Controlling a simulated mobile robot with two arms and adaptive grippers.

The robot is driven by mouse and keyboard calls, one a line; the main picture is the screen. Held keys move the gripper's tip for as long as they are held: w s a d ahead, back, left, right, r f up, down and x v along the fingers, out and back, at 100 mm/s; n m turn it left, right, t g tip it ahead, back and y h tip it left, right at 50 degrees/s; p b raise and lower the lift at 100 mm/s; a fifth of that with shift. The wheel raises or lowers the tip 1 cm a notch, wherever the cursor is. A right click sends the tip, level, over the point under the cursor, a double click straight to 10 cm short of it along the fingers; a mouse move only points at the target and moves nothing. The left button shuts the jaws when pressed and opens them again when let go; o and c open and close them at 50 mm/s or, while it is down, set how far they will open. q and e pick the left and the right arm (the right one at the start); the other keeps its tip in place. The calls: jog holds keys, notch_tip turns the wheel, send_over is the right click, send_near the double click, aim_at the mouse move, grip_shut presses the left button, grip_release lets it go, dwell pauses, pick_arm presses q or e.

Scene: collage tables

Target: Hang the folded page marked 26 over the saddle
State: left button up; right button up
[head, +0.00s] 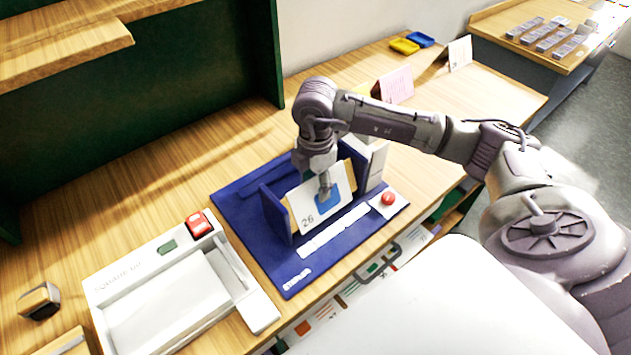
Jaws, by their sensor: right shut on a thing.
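The folded page marked 26 (307,213) is white with a blue patch and leans at a tilt at the blue stapling station. My right gripper (325,190) points down over it and is shut on it. The wooden saddle (349,181) shows only in part, behind the page and gripper, between the station's blue upright walls (274,214). I cannot tell whether the page rests on the saddle or is held just above it. My left gripper is not in view.
The station's blue base (283,268) carries a red button (388,198). A white squaring tray (165,290) with a red block (198,223) stands at left. A pink folded card (396,86) and yellow and blue trays (405,46) stand farther back. Bare wood lies behind the station.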

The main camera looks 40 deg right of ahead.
jog(key=o, duration=0.8)
jog(key=shift+o, duration=0.2)
notch_tip(320, 180, up, 12)
dwell(0.5)
